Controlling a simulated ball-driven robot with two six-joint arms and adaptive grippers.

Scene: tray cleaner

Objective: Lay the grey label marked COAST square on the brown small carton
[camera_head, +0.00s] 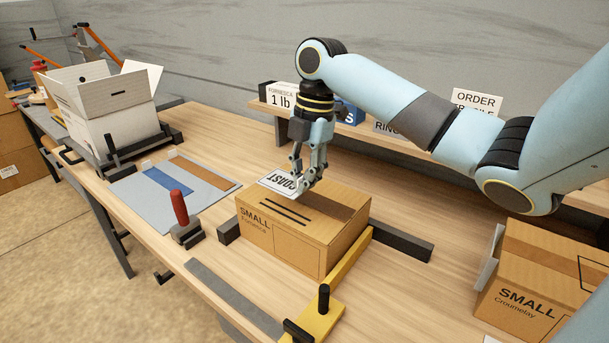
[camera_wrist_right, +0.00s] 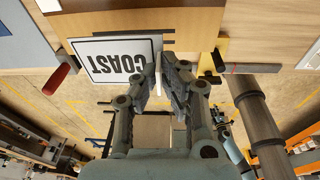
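The brown small carton (camera_head: 272,236), marked SMALL, stands on the wooden bench among dark stops and a yellow bar. The pale grey label marked COAST (camera_head: 274,181) is at the carton's back left top edge and overlaps that edge in the head view. My right gripper (camera_head: 301,184) is shut on one end of the label. The wrist view shows the label (camera_wrist_right: 112,61) reaching out left from the fingertips (camera_wrist_right: 162,63), with the carton top (camera_wrist_right: 195,33) beside it. I cannot tell whether the label touches the carton. My left gripper is not in view.
A grey mat (camera_head: 150,208) with blue and brown strips and a red-handled tool (camera_head: 181,214) lie left of the carton. A white open box (camera_head: 106,108) stands at the back left. Another SMALL carton (camera_head: 535,280) stands at right. The yellow bar (camera_head: 345,258) runs along the carton's right side.

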